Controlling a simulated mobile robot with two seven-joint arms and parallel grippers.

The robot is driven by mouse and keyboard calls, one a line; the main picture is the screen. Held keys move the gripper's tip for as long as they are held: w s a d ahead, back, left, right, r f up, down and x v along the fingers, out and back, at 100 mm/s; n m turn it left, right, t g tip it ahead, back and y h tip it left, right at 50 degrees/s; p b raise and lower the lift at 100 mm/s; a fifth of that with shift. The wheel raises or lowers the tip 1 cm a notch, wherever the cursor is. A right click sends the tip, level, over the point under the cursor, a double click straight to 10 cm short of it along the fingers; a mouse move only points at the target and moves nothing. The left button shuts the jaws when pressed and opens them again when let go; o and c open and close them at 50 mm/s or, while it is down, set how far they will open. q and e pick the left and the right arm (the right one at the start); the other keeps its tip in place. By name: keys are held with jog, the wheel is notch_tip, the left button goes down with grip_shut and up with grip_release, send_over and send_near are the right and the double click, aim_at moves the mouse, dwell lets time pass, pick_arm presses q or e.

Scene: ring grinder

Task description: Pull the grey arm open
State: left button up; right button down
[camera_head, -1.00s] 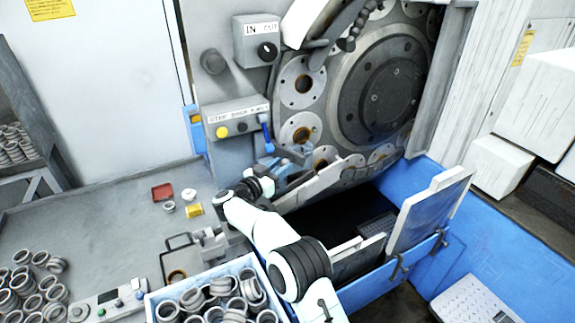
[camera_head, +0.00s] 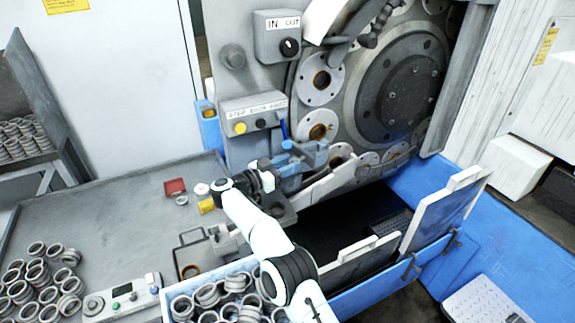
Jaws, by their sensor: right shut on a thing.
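The grey arm (camera_head: 326,186) is a pale bar that slants across the front of the grinder, below the round steel discs, up to the right. My right gripper (camera_head: 274,177) is at the left, near end of this arm, beside a blue clamp part (camera_head: 305,158). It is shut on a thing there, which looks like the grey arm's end. The fingertips are small and dark, so the exact contact is hard to see. My left gripper is not in view.
A blue bin of rings (camera_head: 235,292) stands below my right forearm. A grey table (camera_head: 110,225) with loose rings lies left. An open dark trough (camera_head: 335,222) with an upright flap (camera_head: 441,216) is right. A button box (camera_head: 253,117) is above the gripper.

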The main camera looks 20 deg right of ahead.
jog(key=shift+r, duration=0.1)
jog(key=c, duration=0.8)
grip_release()
jog(key=v, duration=1.3)
jog(key=shift+a, duration=0.2)
